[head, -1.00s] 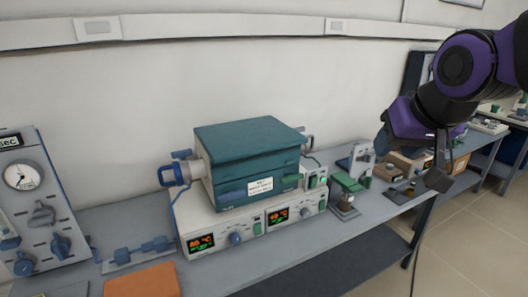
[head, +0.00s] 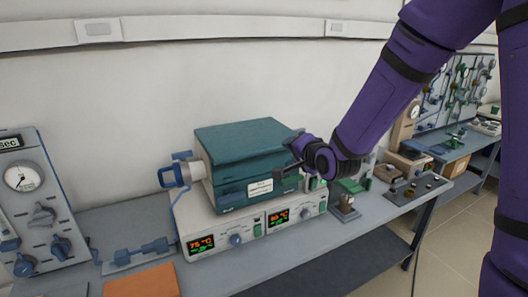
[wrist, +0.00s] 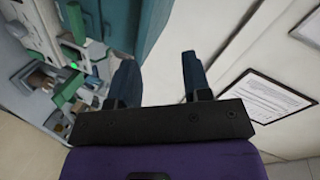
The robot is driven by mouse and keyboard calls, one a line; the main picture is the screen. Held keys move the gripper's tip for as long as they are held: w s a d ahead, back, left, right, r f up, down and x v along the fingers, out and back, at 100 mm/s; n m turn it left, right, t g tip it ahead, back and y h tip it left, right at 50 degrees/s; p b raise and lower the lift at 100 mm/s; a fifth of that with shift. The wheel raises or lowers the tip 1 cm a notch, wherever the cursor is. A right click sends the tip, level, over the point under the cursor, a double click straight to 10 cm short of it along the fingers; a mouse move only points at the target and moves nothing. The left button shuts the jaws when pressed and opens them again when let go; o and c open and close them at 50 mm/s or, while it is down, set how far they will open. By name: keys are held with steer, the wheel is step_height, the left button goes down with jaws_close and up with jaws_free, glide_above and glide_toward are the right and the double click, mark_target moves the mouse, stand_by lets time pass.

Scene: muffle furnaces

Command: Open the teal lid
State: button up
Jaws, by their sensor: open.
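The teal lid (head: 240,137) is the top of a boxy muffle furnace and lies flat and closed over its teal lower body (head: 232,199). My gripper (head: 284,173) is at the right front corner of the furnace and hides part of that side. In the wrist view, the two dark fingers of my gripper (wrist: 160,75) stand apart with nothing between them. A teal face of the furnace (wrist: 118,22) shows beyond the left finger. I cannot tell whether a finger touches it.
The furnace sits on a white control unit (head: 252,232) with lit displays. A grey gauge panel (head: 40,200) stands at left and an orange pad (head: 143,281) at front. A green-and-grey device (head: 346,195) is close to the right. The wall (head: 90,110) is behind.

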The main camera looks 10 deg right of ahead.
mark_target(266, 152)
steer(key=w+a+f+m+t+y, duration=0.2)
steer(key=a+f+m+t, duration=0.1)
steer(key=f+m, duration=0.25)
steer(key=shift+n, duration=0.25)
steer(key=x, duration=1.1)
steer(key=shift+f, duration=0.35)
steer(key=shift+d, duration=0.1)
jaws_close()
